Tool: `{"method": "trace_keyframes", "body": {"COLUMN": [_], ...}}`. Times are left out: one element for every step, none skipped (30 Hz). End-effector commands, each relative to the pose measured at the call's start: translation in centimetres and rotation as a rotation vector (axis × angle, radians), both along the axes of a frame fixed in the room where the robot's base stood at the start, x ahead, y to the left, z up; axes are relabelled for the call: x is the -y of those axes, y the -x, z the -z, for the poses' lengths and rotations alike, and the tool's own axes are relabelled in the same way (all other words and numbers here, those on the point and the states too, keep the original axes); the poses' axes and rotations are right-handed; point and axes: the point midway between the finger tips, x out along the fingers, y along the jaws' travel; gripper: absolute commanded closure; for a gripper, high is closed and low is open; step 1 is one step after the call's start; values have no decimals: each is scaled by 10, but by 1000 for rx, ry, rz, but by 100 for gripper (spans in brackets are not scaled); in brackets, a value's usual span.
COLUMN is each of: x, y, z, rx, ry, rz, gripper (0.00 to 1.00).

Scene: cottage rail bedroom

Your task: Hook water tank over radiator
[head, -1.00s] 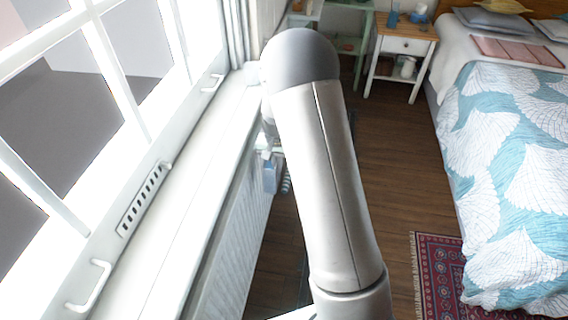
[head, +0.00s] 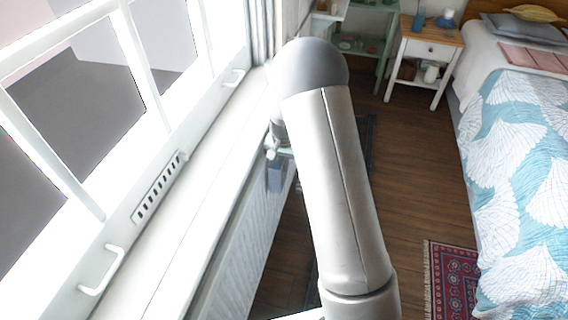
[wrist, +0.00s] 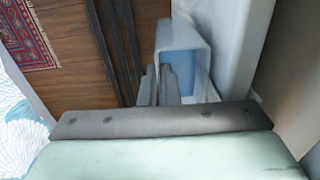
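The water tank (head: 275,176) is a small translucent blue open box. In the head view it hangs just left of my arm, by the room side of the radiator. The wrist view shows the tank (wrist: 183,48) upright, with its inside visible. My gripper (wrist: 160,86) has its two dark fingers close together at the tank's near wall and appears shut on it; the exact contact is partly hidden. The white ribbed radiator (head: 238,245) runs below the windowsill. Its pale side (wrist: 222,45) is close to the right of the tank in the wrist view. My arm hides part of this area.
The white windowsill (head: 205,195) overhangs the radiator, with window handles (head: 104,270) above it. A bed (head: 525,150) is at right, with a patterned rug (head: 452,280) beside it. A nightstand (head: 426,55) stands at the back. The wooden floor between is clear.

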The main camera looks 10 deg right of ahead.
Motion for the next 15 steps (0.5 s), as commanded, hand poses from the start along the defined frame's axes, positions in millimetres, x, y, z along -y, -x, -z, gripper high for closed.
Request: {"method": "trace_keyframes", "body": {"x": [0, 0, 0, 0, 0, 0, 0, 0, 0, 0, 0, 0, 0, 0, 0], "y": [0, 0, 0, 0, 0, 0, 0, 0, 0, 0, 0, 0, 0, 0, 0], "z": [0, 0, 0, 0, 0, 0, 0, 0, 0, 0, 0, 0, 0, 0, 0], "rx": [0, 0, 0, 0, 0, 0, 0, 0, 0, 0, 0, 0, 0, 0, 0], "ry": [0, 0, 0, 0, 0, 0, 0, 0, 0, 0, 0, 0, 0, 0, 0], "rz": [0, 0, 0, 0, 0, 0, 0, 0, 0, 0, 0, 0, 0, 0, 0], "gripper": [100, 100, 100, 100, 100, 100, 95, 87, 75, 72, 72, 72, 72, 72, 72]}}
